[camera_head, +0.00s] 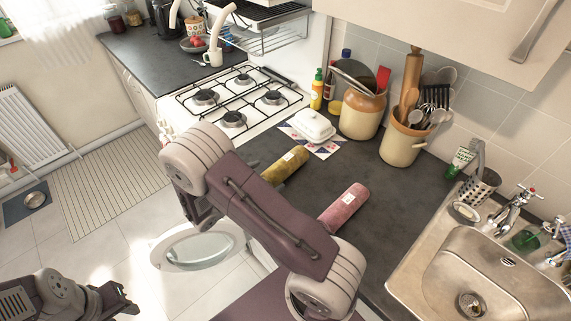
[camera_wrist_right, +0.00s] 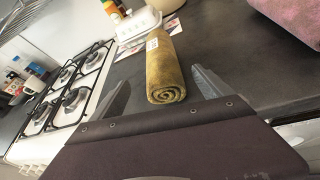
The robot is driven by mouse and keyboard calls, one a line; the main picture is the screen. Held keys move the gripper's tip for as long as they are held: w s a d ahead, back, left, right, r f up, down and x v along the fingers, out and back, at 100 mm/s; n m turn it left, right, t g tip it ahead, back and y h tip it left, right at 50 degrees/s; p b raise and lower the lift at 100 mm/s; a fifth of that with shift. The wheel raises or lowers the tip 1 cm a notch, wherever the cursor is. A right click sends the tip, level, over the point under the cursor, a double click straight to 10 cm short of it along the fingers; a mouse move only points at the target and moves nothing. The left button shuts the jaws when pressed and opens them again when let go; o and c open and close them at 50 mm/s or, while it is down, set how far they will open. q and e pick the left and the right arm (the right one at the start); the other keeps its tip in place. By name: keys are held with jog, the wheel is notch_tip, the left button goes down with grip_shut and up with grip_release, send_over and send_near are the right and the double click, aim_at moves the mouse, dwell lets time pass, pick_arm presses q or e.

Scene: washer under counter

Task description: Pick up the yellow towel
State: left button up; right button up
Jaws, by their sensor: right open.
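The yellow towel (camera_head: 286,165) is rolled up and lies on the dark countertop beside the stove; my right arm hides part of it in the head view. In the right wrist view the towel (camera_wrist_right: 163,68) lies ahead, with its spiral end facing me. My right gripper (camera_wrist_right: 160,88) is open, with one finger on each side of the towel's line and nothing held. In the head view its dark parts (camera_head: 200,210) show only partly below my wrist. My left gripper (camera_head: 118,299) is at the lower left, away from the towel; its jaw state is unclear.
A pink rolled towel (camera_head: 343,206) lies to the right of the yellow one. A white butter dish (camera_head: 311,126) stands behind it, near a gas stove (camera_head: 235,98) and utensil crock (camera_head: 402,142). The sink (camera_head: 490,275) is at the right. An open washer door (camera_head: 198,249) shows below.

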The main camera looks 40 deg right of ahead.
aim_at(281, 169)
jog(key=x, duration=0.4)
jog(key=p+x, duration=0.1)
jog(key=x, duration=0.2)
jog(key=shift+s+d+r+p, duration=0.1)
jog(key=shift+d+r+p, duration=0.1)
jog(key=shift+d+p, duration=0.15)
jog(key=shift+d+f, duration=0.25)
jog(key=shift+d, duration=0.2)
jog(key=shift+a, duration=0.15)
jog(key=c, duration=1.7)
